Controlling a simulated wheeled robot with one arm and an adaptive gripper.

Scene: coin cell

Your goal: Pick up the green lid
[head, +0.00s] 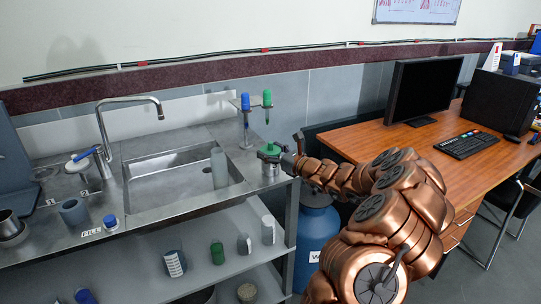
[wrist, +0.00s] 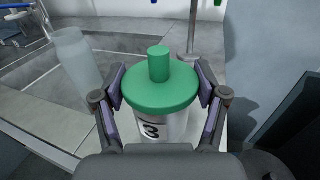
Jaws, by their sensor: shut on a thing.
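The green lid (wrist: 160,88) is a round disc with a knob on top. It sits on a pale container (wrist: 150,127) with a dark mark, centred in the wrist view. In the head view the green lid (head: 269,149) is at the right end of the steel counter, beside the sink. My gripper (wrist: 161,90) is shut on the lid, one finger pad at each side of its rim. In the head view my gripper (head: 277,154) reaches in from the right and partly covers the container. Whether the lid touches the container's rim is hidden.
A pale bottle (head: 219,167) stands by the sink (head: 165,185), left of the lid. A stand with blue and green tools (head: 256,103) is just behind. A blue barrel (head: 317,228) is below right. A wooden desk (head: 400,140) with a monitor is at right.

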